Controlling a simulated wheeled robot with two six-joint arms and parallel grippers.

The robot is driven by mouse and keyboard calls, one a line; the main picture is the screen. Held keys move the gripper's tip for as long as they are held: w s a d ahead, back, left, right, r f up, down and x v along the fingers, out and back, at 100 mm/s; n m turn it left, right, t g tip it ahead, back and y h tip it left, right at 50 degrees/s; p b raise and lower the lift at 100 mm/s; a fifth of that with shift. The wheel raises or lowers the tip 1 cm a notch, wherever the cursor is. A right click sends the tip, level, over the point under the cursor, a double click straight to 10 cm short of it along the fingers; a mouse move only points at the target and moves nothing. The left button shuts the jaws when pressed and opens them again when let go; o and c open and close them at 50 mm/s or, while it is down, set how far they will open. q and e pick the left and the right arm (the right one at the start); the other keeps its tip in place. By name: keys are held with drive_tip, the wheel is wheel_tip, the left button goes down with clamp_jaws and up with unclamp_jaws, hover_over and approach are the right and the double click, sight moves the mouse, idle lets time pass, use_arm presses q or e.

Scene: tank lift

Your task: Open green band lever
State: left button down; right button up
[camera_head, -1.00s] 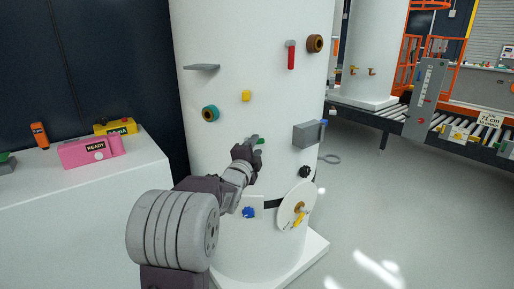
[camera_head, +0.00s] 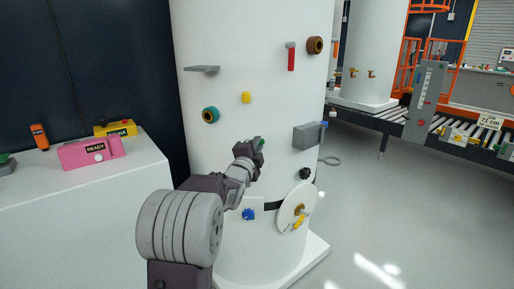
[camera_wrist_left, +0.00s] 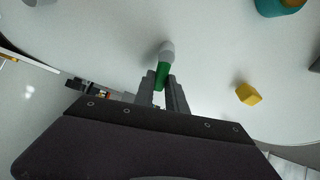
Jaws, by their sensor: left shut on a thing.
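The green band lever (camera_wrist_left: 162,74) sits between the two fingers of my left gripper in the left wrist view. Its grey pivot end (camera_wrist_left: 167,51) meets the white tank wall. My left gripper (camera_wrist_left: 163,88) is shut on the green part. In the head view, my left gripper (camera_head: 256,147) is at the front of the white tank (camera_head: 265,60) and mostly hides the lever; only a bit of green (camera_head: 262,142) shows. My right gripper is not in view.
The tank carries a yellow knob (camera_head: 246,97), a teal ring (camera_head: 210,115), a red lever (camera_head: 291,58), a grey box (camera_head: 306,135) and a round white dial (camera_head: 296,209). A white counter (camera_head: 120,200) with a pink READY box (camera_head: 90,153) stands left.

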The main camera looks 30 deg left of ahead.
use_arm(q)
drive_tip(key=n+b, duration=0.1)
drive_tip(key=n, duration=0.2)
drive_tip(key=r+n+y+b, duration=0.1)
drive_tip(key=n+b, duration=0.1)
drive_tip(key=a+n+t+b, duration=0.1)
drive_tip(key=n, duration=0.2)
drive_tip(key=shift+s+r+n+y, duration=0.25)
drive_tip(key=shift+s+n+y, duration=0.05)
drive_tip(key=shift+y, duration=0.1)
drive_tip(key=n, duration=0.1)
drive_tip(key=n+y+b, duration=0.1)
drive_tip(key=n+b, duration=0.1)
drive_tip(key=n, duration=0.1)
drive_tip(key=shift+s+a+r+y, duration=0.2)
drive_tip(key=shift+a+r+y, duration=0.1)
drive_tip(key=shift+a, duration=0.1)
drive_tip(key=shift+s+a+r+n+y+b, duration=0.15)
drive_tip(key=shift+n+y+b, duration=0.1)
drive_tip(key=shift+n, duration=0.5)
drive_tip(key=shift+a+n+y+b, duration=0.1)
drive_tip(key=shift+a+n+y, duration=0.1)
drive_tip(key=shift+n, duration=0.6)
drive_tip(key=shift+s+a+r+n+y+b, duration=0.15)
drive_tip(key=shift+n+y+b, duration=0.1)
drive_tip(key=shift+n, duration=0.5)
drive_tip(key=shift+f, duration=0.1)
drive_tip(key=c, duration=1.4)
unclamp_jaws()
drive_tip(key=shift+o, duration=0.2)
